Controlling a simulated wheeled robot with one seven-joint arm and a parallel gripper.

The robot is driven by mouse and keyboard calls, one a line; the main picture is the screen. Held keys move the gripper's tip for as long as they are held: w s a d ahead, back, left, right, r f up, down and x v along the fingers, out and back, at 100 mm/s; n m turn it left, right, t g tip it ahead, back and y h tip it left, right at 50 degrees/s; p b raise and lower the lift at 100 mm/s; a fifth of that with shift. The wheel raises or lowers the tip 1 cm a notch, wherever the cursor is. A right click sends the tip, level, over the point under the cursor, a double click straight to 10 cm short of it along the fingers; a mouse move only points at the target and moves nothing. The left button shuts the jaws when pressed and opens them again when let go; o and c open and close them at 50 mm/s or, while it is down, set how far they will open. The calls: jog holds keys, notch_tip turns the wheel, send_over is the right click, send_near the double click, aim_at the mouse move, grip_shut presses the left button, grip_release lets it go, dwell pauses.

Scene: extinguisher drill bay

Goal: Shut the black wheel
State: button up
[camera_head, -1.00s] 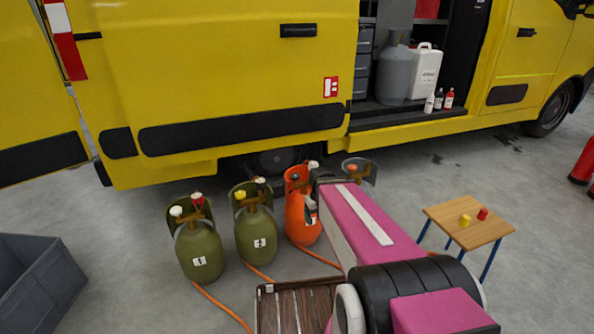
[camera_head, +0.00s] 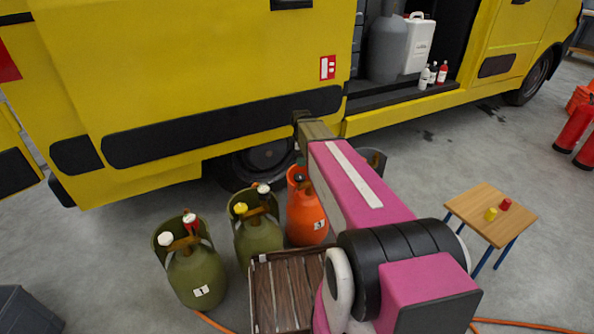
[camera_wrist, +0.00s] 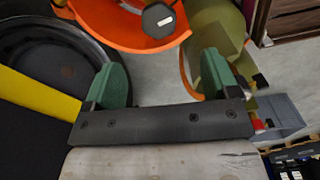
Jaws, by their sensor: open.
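An orange cylinder (camera_head: 306,216) stands on the floor by the van, partly behind my arm. A small dark wheel (camera_head: 299,178) shows at its top. In the wrist view a black faceted wheel (camera_wrist: 158,20) with a pale label sits in front of an orange collar (camera_wrist: 112,22) at the top edge. My gripper (camera_wrist: 162,76) is open, with two green fingers wide apart and nothing between them. The wheel lies beyond the fingertips, apart from them. In the head view the gripper itself cannot be made out; my arm reaches toward the van's side.
Two green cylinders (camera_head: 195,275) (camera_head: 258,240) stand left of the orange one. A wooden slatted crate (camera_head: 283,290) stands in front. The yellow van (camera_head: 200,90) closes off the back. A small table (camera_head: 490,207) with red and yellow caps stands right. Grey floor is open between table and van.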

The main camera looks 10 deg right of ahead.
aim_at(301, 176)
jog(key=f, duration=1)
jog(key=shift+w+f, duration=0.2)
jog(key=shift+f, duration=0.2)
jog(key=c, duration=0.9)
